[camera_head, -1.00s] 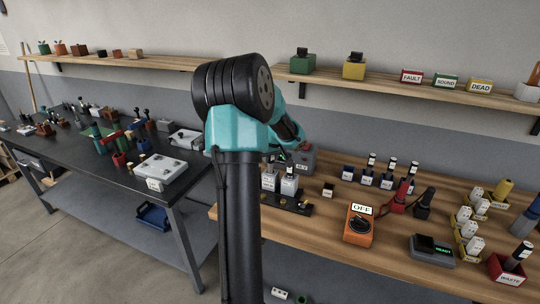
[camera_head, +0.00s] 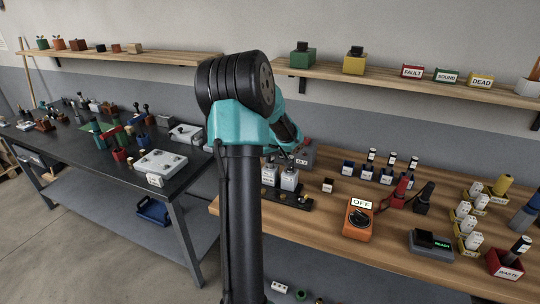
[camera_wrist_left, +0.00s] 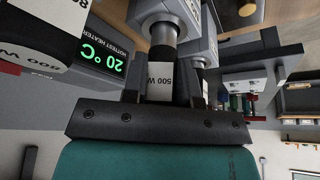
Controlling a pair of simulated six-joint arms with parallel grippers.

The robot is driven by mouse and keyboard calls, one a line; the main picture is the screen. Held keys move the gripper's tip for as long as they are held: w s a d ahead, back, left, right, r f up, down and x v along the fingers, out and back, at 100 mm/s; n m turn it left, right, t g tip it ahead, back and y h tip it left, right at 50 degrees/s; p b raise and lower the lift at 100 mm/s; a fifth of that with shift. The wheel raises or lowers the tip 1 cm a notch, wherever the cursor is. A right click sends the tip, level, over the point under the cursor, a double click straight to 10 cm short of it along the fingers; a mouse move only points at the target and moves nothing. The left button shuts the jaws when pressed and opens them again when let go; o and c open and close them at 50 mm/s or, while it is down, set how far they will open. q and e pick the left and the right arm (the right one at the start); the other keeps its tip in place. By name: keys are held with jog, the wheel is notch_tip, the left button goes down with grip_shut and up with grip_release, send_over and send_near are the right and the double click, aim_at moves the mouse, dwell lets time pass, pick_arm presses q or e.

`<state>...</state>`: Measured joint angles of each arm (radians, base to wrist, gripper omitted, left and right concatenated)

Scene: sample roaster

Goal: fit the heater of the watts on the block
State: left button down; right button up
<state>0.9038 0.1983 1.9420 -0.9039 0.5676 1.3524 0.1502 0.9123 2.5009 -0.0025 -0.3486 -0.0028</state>
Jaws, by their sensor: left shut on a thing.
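My left gripper (camera_wrist_left: 165,97) is shut on a dark heater with a white label reading 500 W (camera_wrist_left: 160,76). The heater's metal shaft points at a grey block (camera_wrist_left: 183,12) and meets or overlaps it in the picture; I cannot tell whether it is seated. In the head view two grey blocks with white labels (camera_head: 289,179) stand on a black base beside my left arm. Their lettering is too small to read. My arm and wrist hide the fingers and the held heater there. My right gripper is not in view.
A display (camera_wrist_left: 100,52) reads 20 °C, hottest heater. An 800 W heater (camera_wrist_left: 35,45) is close beside my gripper. Several heaters stand in blue holders (camera_head: 366,175). An orange switch box (camera_head: 358,224) reads OFF.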

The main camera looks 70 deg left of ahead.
pick_arm(q)
jog(key=shift+f, duration=0.5)
jog(key=c, duration=0.8)
grip_release()
jog(key=v, duration=1.7)
jog(key=shift+r, duration=0.2)
